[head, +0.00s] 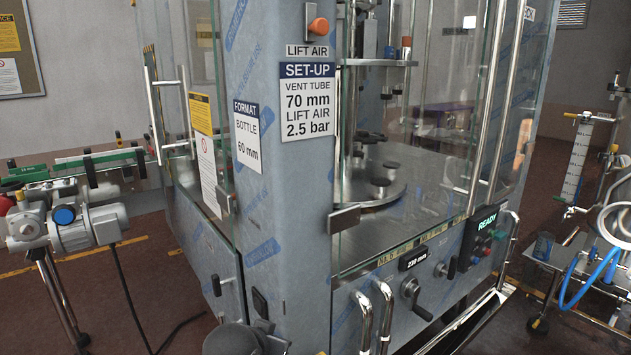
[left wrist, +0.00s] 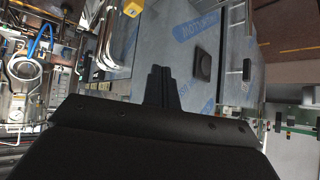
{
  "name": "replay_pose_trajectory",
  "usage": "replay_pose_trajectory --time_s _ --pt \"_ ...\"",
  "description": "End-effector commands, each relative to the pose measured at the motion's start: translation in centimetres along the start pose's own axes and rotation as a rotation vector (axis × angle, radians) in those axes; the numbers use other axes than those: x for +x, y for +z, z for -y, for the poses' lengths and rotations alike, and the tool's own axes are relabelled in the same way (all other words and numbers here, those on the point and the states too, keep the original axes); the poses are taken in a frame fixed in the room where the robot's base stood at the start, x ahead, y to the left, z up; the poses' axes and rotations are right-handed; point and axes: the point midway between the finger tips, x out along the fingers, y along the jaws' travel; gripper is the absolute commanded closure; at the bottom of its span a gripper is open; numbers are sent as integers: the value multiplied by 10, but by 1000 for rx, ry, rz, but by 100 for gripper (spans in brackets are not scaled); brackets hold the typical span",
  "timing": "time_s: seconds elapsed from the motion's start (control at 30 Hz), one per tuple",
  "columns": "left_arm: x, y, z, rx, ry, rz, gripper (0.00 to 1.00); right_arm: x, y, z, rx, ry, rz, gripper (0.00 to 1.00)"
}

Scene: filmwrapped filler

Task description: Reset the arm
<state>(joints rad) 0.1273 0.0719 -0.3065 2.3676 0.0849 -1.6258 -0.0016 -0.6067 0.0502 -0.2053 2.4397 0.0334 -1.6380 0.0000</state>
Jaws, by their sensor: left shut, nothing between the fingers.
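My left gripper (left wrist: 161,84) shows in the left wrist view, with its dark fingers together and nothing between them. They point toward the film-wrapped filler, whose blue-marked panel (left wrist: 190,40) fills the middle of that view, tilted. I cannot tell how far the fingertips are from it. In the head view the filler's grey corner column (head: 283,190) stands in the centre. A dark rounded part at the bottom edge may be my arm; no gripper fingers show there. My right gripper is in neither view.
The filler has glass doors, a round plate (head: 375,189) inside, a READY panel (head: 487,226) and a crank (head: 415,299). A motor on a stand (head: 85,224) and a conveyor (head: 95,158) are at left. A cart with a blue hose (head: 597,268) is at right.

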Motion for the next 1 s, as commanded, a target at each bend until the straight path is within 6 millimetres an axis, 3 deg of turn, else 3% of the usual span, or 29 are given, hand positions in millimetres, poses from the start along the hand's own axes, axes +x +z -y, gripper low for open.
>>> replay_pose_trajectory --time_s 0.1,0.47,0.8,1.0 --pt "0 48 2 -36 -13 70 100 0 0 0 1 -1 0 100" --pt "-7 177 -8 -122 -14 251 100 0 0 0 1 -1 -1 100" --pt "-27 304 -36 -186 20 457 100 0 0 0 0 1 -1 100" --pt "-46 366 -60 -209 47 567 100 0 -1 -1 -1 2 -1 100"
